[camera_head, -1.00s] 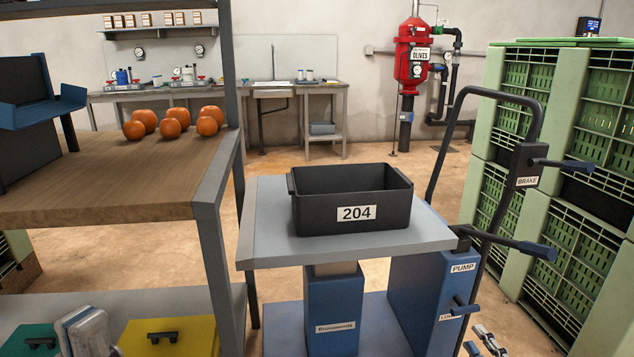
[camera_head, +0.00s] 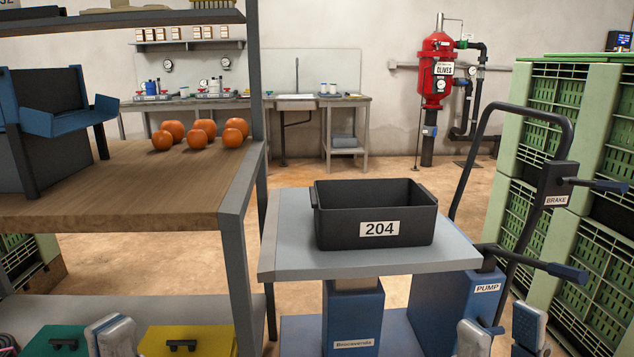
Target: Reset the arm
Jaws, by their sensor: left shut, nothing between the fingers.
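My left gripper (camera_head: 113,336) shows at the bottom left edge, its grey fingers together and empty, in front of the lower shelf between a green box and a yellow box. My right gripper (camera_head: 501,333) shows at the bottom right, its two fingers apart with nothing seen between them, in front of the lift cart's lower part. Most of both arms is out of view below the frame.
A black bin (camera_head: 375,228) labelled 204 sits on the cart's grey top (camera_head: 290,245). The cart has PUMP and BRAKE levers at the right. A wooden shelf (camera_head: 100,190) with several oranges stands left. Green crates (camera_head: 590,230) stand right.

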